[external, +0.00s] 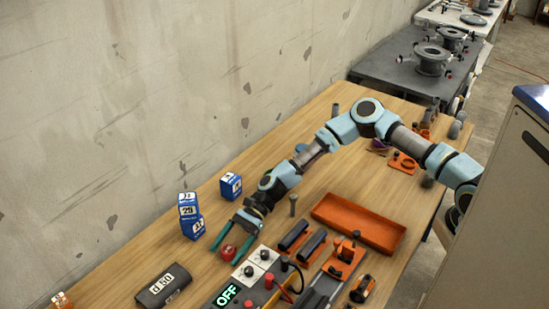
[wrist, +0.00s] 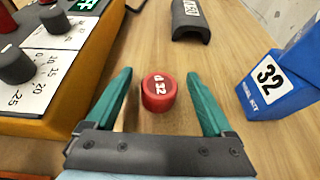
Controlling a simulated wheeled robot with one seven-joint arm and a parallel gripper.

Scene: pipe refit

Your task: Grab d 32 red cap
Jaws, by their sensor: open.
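The red cap (wrist: 158,94), marked "d 32", stands upright on the wooden table in the wrist view. It also shows in the external view as a small red thing (external: 228,252) at the gripper's tips. My gripper (wrist: 160,88) is open, with one green finger on each side of the cap. Gaps show between the cap and both fingers. In the external view my gripper (external: 233,245) reaches down low over the table; I cannot tell the exact height of its fingertips.
Blue boxes (external: 190,217) stand near the wall; one blue box (wrist: 277,87) marked "32" is right of my gripper in the wrist view. A control box (wrist: 45,65) with knobs is close on the left. A dark half-pipe piece (external: 163,286) marked "d 50" lies ahead. An orange tray (external: 356,240) lies behind.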

